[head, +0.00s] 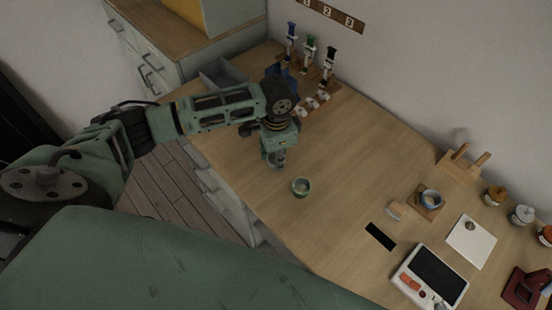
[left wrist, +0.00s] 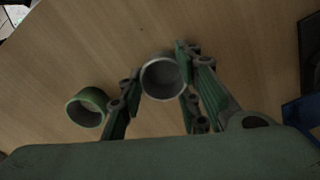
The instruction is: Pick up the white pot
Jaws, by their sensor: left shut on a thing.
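The white pot (left wrist: 162,78) is a small round open vessel with a pale rim; it looks greyish in the shade of the left wrist view. My left gripper (left wrist: 160,84) has a finger on each side of it and is shut on it. In the head view my left gripper (head: 275,160) points down over the wooden table, and its fingers largely hide the pot. I cannot tell whether the pot touches the table. My right gripper is not in view.
A green pot (head: 301,187) stands close by on the table; it also shows in the left wrist view (left wrist: 87,106). Behind my arm are several upright tools with coloured tops (head: 310,53). A white device with a dark screen (head: 431,278) lies at right.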

